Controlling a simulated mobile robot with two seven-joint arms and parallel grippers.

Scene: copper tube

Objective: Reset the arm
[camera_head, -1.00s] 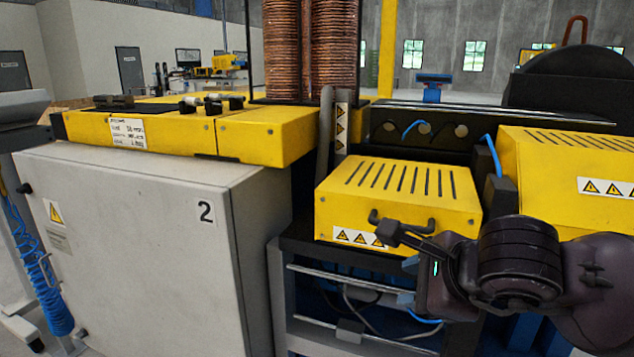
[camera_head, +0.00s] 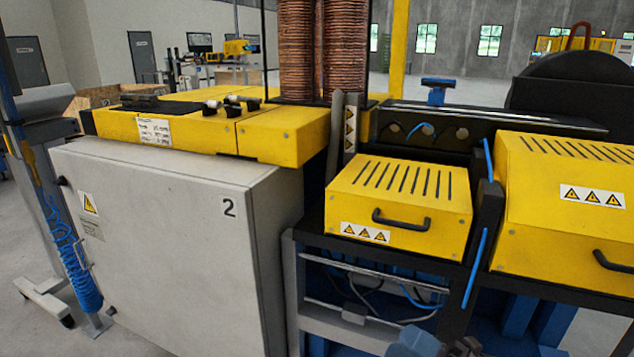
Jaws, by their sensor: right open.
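Only a small dark part of my right gripper (camera_head: 462,347) shows at the bottom edge of the head view, right of centre. It is below the yellow vented cover (camera_head: 398,205) and apart from its black handle (camera_head: 401,221). The rest of this gripper and most of its arm are cut off by the frame edge. I see nothing held in the part that shows. My left gripper is not in view.
A grey cabinet (camera_head: 160,250) marked 2 stands at the left, with a yellow machine top (camera_head: 175,128) behind it. Copper tube coils (camera_head: 318,50) rise behind. A second yellow cover (camera_head: 570,210) with a handle is at the right. Open floor lies at the far left.

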